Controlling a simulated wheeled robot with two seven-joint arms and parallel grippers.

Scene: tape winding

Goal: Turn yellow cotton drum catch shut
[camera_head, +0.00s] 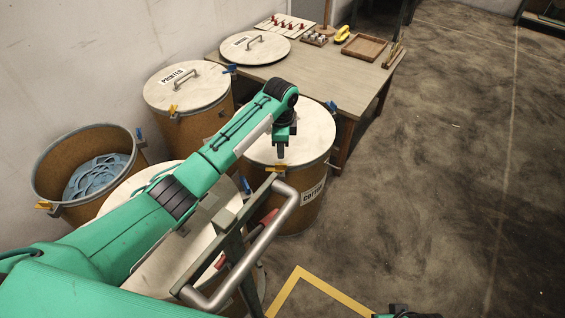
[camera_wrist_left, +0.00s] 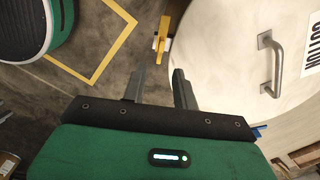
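The cotton drum (camera_head: 305,208) stands right of the head view's middle, with a pale round lid and a COTTON label. Its lid (camera_wrist_left: 225,45) and metal handle (camera_wrist_left: 272,65) show in the left wrist view. The drum's yellow catch (camera_head: 276,168) is on the near rim; in the left wrist view the yellow catch (camera_wrist_left: 161,36) sticks out beside the lid's edge. I cannot tell whether it is latched. My left gripper (camera_head: 281,154) is close to the catch; in the wrist view its fingers (camera_wrist_left: 158,80) are apart and empty, with the catch beyond their tips.
A blue catch (camera_head: 331,107) is on the cotton drum's far side. A wooden table (camera_head: 335,75) is behind. A metal handle bar (camera_head: 262,243) is near the front. Floor at right is clear.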

